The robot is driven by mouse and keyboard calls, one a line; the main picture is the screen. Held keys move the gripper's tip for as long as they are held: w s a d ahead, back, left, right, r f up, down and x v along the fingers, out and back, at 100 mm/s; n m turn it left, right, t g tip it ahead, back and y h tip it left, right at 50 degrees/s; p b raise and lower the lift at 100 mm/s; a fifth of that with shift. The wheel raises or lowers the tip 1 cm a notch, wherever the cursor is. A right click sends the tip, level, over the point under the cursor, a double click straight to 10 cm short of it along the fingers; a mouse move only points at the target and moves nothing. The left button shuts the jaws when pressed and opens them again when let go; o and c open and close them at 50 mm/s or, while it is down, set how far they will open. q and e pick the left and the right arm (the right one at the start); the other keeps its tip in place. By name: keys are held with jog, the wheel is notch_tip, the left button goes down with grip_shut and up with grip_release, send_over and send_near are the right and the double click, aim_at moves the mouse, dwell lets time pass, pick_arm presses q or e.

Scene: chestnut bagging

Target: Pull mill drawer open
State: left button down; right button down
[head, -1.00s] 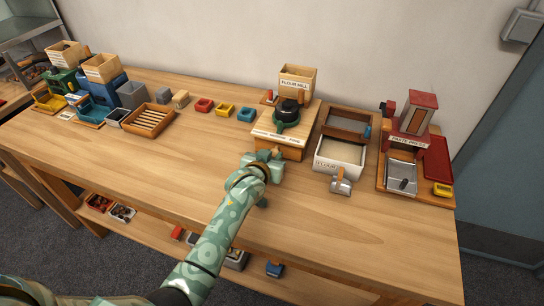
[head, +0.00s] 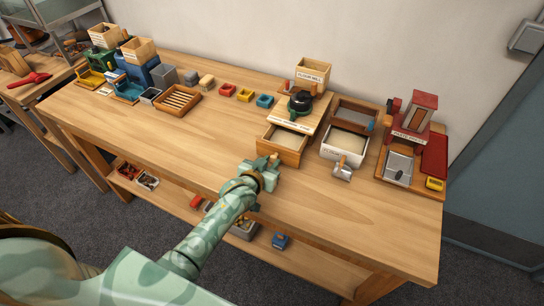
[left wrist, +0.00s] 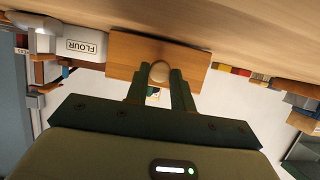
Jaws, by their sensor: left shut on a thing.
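The flour mill (head: 300,104) stands on the table with its wooden hopper (head: 312,74) behind. Its wooden drawer (head: 283,147) sticks out of the front of the mill, and its open top shows a pale inside. My left gripper (head: 271,165) is at the drawer's front. In the left wrist view my left gripper (left wrist: 158,80) is shut on the round wooden knob (left wrist: 159,71) of the drawer front (left wrist: 195,62). My right gripper is not in view.
The pasta press (head: 413,125) is further right. Small coloured trays (head: 244,95) lie to the left. The tabletop in front is clear.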

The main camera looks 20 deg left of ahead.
pick_arm(q)
jog(key=c, duration=1.2)
grip_release()
jog(key=shift+s+f, duration=0.2)
jog(key=shift+f, duration=0.05)
jog(key=shift+r, duration=0.1)
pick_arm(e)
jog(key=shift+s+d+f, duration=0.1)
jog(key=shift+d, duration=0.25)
pick_arm(q)
jog(key=p+v, duration=0.4)
jog(key=v, duration=1.2)
jog(key=shift+s+r, duration=0.1)
jog(key=shift+r, duration=0.05)
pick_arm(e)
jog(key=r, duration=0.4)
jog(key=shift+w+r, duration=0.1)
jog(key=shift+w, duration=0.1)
